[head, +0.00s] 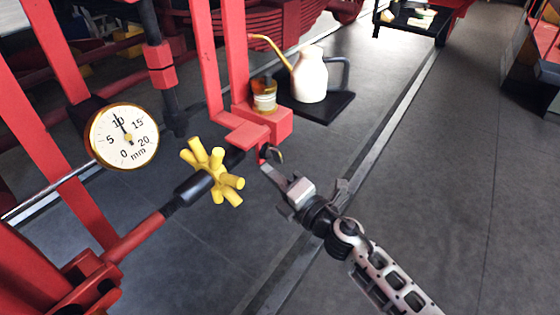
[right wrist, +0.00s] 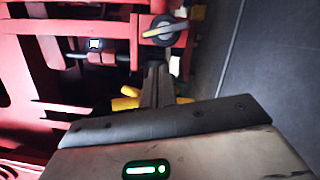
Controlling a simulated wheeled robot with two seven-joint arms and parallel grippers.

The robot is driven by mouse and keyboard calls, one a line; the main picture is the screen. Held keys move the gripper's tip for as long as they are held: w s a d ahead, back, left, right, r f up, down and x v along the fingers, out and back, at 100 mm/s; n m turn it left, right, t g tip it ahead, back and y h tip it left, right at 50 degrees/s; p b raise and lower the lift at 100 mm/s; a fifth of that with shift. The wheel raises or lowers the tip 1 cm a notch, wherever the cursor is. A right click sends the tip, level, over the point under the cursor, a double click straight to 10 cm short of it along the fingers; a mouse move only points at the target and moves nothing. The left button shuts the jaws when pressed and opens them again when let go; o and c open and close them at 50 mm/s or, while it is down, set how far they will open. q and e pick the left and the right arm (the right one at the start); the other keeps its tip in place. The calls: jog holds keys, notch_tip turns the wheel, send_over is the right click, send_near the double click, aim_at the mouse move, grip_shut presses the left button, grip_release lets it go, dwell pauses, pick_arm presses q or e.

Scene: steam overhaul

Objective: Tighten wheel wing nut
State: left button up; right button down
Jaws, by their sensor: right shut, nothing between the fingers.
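A yellow hub with several stubby arms (head: 213,172), likely the wheel wing nut, sits on a dark shaft of the red frame, left of centre in the head view. Parts of yellow arms also show in the right wrist view (right wrist: 124,103), partly hidden behind my gripper. My right gripper (head: 268,166) is shut and empty, to the right of the yellow hub and apart from it, close to a red bracket. Its shut fingers show in the right wrist view (right wrist: 158,84). A dark round knob with a yellow bar (right wrist: 165,31) lies beyond the fingertips. My left gripper is not in view.
A round dial gauge (head: 123,136) in mm, needle near 10, is at left. A red block (head: 262,119) carries a small jar (head: 264,97). A cream oil can (head: 309,76) stands on a black tray (head: 322,112).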

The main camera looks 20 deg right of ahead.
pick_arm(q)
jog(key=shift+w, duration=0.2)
pick_arm(e)
jog(key=shift+w+d+r, duration=0.2)
jog(key=shift+w+d, duration=0.2)
jog(key=shift+d, duration=0.15)
jog(key=shift+w+d+r, duration=0.15)
jog(key=shift+w+d, duration=0.2)
jog(key=shift+d, duration=0.15)
